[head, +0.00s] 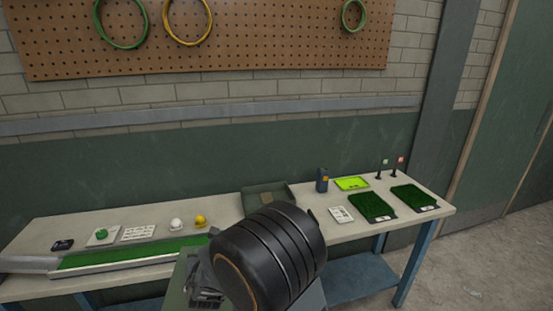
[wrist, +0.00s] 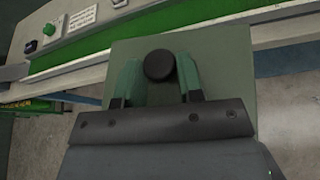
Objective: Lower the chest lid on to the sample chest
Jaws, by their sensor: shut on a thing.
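The chest lid (wrist: 222,62) is a flat grey-green panel with a round black knob (wrist: 159,65). In the wrist view my gripper (wrist: 158,78) has its two green fingers shut on the knob, one on each side. The lid is held in front of the bench, apart from the chest. In the head view my gripper (head: 206,292) and part of the lid (head: 176,286) show at the bottom, beside my black arm. An open grey-green box, likely the sample chest (head: 252,205), stands on the bench, its front hidden by my arm. The wrist view does not show it.
The bench (head: 338,231) carries a long green strip (head: 135,254) at left, with a white ball (head: 176,223) and a yellow ball (head: 200,220) behind it. Turf trays (head: 372,206), a dark blue device (head: 322,180) and a lime tray (head: 352,184) stand right of the box.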

